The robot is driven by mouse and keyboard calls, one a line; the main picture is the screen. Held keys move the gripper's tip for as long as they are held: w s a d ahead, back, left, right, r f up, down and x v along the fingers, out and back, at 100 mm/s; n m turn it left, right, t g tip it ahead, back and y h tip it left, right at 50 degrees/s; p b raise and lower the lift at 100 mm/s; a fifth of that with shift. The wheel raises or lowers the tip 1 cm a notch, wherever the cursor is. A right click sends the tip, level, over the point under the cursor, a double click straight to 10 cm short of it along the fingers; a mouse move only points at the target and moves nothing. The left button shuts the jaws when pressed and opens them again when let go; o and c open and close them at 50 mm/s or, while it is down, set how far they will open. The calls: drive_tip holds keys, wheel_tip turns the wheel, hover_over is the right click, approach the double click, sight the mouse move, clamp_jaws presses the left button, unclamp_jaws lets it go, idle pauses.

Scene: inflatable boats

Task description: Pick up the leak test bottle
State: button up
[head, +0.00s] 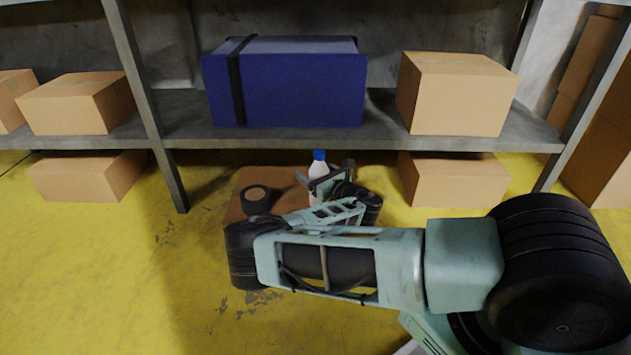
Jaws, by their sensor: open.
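The leak test bottle, white with a blue cap (319,157), stands upright in the head view, below the lower shelf. Only its cap and upper body (317,169) show clearly. My gripper (318,182) is at the bottle, with its jaws open and in front of its body.
A brown box or board (232,212) with a black round object (257,198) lies left of the bottle. A grey shelf (385,122) holds a blue case (290,88) and a cardboard box (455,95). Another box (455,180) stands on the floor at right. Yellow floor (110,270) is clear at left.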

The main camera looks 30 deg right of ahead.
drive_tip(key=c, duration=1.4)
